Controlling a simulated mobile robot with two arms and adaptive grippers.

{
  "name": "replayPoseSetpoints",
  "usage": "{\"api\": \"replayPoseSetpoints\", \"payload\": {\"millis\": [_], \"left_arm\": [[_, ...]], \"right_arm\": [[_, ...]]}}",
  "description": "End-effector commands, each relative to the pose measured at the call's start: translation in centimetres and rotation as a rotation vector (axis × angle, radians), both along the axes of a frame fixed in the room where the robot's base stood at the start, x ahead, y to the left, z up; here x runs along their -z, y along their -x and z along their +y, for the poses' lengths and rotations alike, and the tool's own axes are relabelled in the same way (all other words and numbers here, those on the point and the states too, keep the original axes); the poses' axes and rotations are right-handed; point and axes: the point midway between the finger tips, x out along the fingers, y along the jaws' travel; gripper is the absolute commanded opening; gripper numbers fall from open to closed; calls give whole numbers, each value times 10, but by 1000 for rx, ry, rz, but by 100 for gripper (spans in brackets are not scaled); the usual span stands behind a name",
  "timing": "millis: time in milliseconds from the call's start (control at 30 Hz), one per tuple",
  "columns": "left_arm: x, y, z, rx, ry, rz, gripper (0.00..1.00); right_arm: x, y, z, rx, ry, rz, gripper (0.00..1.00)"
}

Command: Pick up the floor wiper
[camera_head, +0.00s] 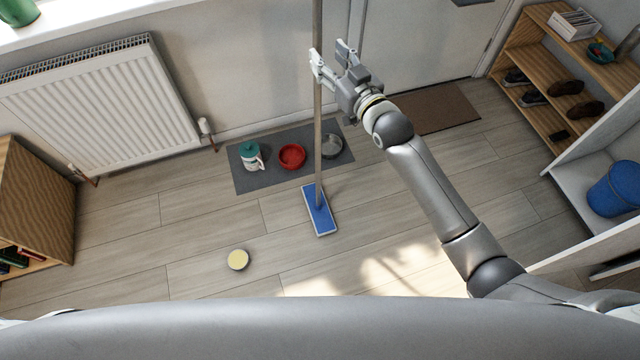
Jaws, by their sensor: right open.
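The floor wiper stands upright in the middle of the view, with a long thin pole (318,130) and a flat blue head (320,211) resting on the wooden floor. The top of the pole runs out of the picture. My right gripper (328,58) is open, high up at the pole, with its fingers pointing to the upper left. The pole appears beside or between its fingers; I cannot tell which, nor whether they touch. My left gripper is not in view.
A grey mat (240,180) holds a red bowl (292,156), a grey bowl (331,146) and a container (251,156). A yellow round object (238,260) lies on the floor. A radiator (105,105), shoe rack (540,60) and blue bucket (614,190) flank the free floor.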

Motion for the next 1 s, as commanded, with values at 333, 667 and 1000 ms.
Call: {"api": "replayPoseSetpoints", "payload": {"millis": [333, 667, 1000], "left_arm": [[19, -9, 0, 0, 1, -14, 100], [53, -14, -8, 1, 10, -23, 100], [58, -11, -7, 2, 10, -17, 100]], "right_arm": [[3, -20, 11, 0, 1, 0, 46], [7, -52, 26, 1, 0, 0, 46], [2, -62, 31, 1, 1, 2, 46]]}}
